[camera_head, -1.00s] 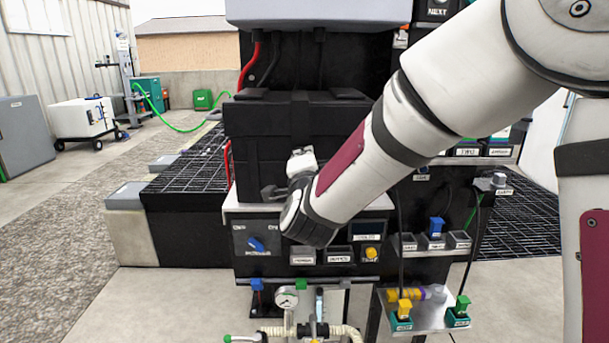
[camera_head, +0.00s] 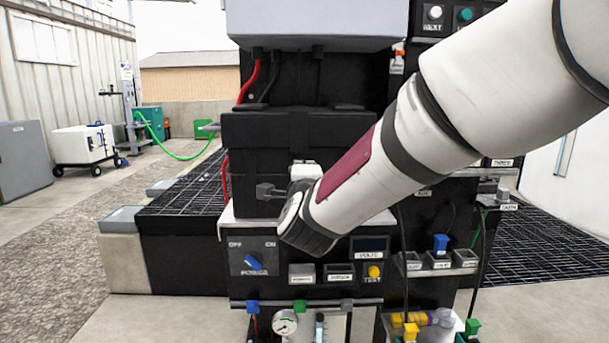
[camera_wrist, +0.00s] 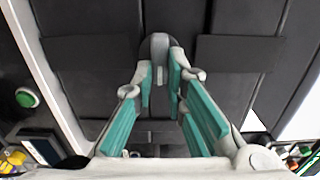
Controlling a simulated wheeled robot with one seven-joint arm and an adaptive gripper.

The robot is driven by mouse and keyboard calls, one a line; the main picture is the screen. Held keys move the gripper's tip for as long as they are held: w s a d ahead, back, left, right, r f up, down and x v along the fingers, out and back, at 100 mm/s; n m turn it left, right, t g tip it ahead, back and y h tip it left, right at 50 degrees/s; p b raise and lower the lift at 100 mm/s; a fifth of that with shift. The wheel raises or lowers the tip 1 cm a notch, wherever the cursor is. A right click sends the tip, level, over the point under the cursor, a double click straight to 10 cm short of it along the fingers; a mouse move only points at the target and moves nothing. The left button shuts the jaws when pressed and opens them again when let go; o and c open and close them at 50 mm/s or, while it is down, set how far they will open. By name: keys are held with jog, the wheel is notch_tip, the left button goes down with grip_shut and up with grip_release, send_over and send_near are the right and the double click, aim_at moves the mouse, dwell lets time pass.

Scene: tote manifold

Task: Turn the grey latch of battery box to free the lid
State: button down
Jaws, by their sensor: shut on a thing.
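The battery box (camera_head: 285,135) is the black box in the head view, on the bench above the control panel. Its front face also fills much of the wrist view (camera_wrist: 90,60). The grey latch (camera_wrist: 159,50) is on that face, in the wrist view's upper middle, with its lever pointing down the picture. My gripper (camera_wrist: 160,82) has its teal-padded fingers on both sides of the lever, shut on it. The lid is down on the box.
The panel below holds a blue rotary switch (camera_head: 254,264), a yellow button (camera_head: 374,271) and small bins. A pressure gauge (camera_head: 285,321) stands lower down. A grey housing (camera_head: 318,22) overhangs the box. Red cable (camera_head: 249,75) runs at its left. Open pavement lies left.

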jog(key=shift+f, duration=0.1)
jog(key=c, duration=1.6)
grip_release()
jog(key=s, duration=1.2)
jog(key=shift+a, duration=0.15)
